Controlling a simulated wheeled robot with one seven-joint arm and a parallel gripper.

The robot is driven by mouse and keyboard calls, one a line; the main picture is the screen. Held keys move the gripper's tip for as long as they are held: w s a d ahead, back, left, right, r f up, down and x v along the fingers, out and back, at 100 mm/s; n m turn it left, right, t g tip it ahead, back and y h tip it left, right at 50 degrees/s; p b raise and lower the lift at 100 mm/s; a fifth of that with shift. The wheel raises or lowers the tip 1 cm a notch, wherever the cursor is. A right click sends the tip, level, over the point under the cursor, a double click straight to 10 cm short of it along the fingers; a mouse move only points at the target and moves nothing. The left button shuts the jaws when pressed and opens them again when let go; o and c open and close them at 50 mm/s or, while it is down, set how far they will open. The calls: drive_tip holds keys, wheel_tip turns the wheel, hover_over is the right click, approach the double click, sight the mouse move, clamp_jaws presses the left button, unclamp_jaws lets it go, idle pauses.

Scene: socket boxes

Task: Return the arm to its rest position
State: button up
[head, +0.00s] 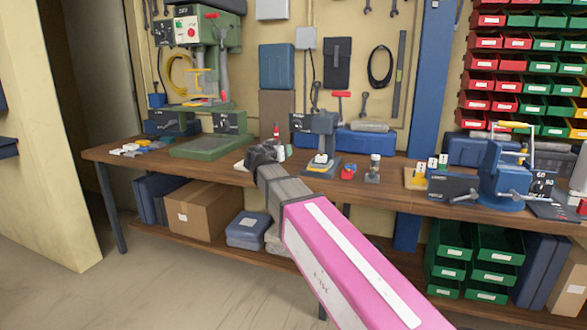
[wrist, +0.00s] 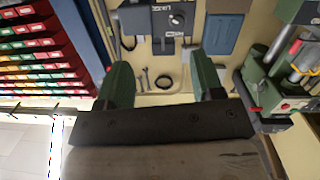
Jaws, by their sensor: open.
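My arm, with a pink and white link and a grey section, reaches from the lower right of the head view towards the workbench (head: 375,184). My gripper (head: 262,154) is at its far end, dark and small, in front of the bench's middle part. In the wrist view my gripper (wrist: 163,78) shows two green fingers set wide apart. Nothing is held between them; the wall and tools show through the gap. Whether the gripper touches anything on the bench cannot be told.
A green drill press (head: 208,60) stands left on the bench, and a blue vise (head: 505,172) right. A grey device (head: 318,130) stands just right of the gripper. Red and green bins (head: 520,75) fill the right wall. A cardboard box (head: 197,210) sits on the lower shelf. Floor at lower left is clear.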

drive_tip(key=s+d+f+n+g+y, duration=0.1)
drive_tip(key=s+d+f+g, duration=0.3)
drive_tip(key=d+f, duration=0.65)
drive_tip(key=s+d+f+g, duration=0.35)
drive_tip(key=d+f, duration=0.25)
drive_tip(key=f, duration=0.9)
drive_tip(key=s+d+f+n+g+y, duration=0.1)
drive_tip(key=s+d+f+g+y, duration=0.1)
drive_tip(key=s+f, duration=0.6)
drive_tip(key=s+d+f+n+g+y, duration=0.1)
drive_tip(key=s+d+f+g+y, duration=0.2)
drive_tip(key=s+d+f+g, duration=0.2)
drive_tip(key=s+f+g, duration=0.1)
drive_tip(key=s+f, duration=0.2)
drive_tip(key=f, duration=0.1)
drive_tip(key=shift+s+d+f+y, duration=0.25)
drive_tip(key=shift+d+y, duration=0.05)
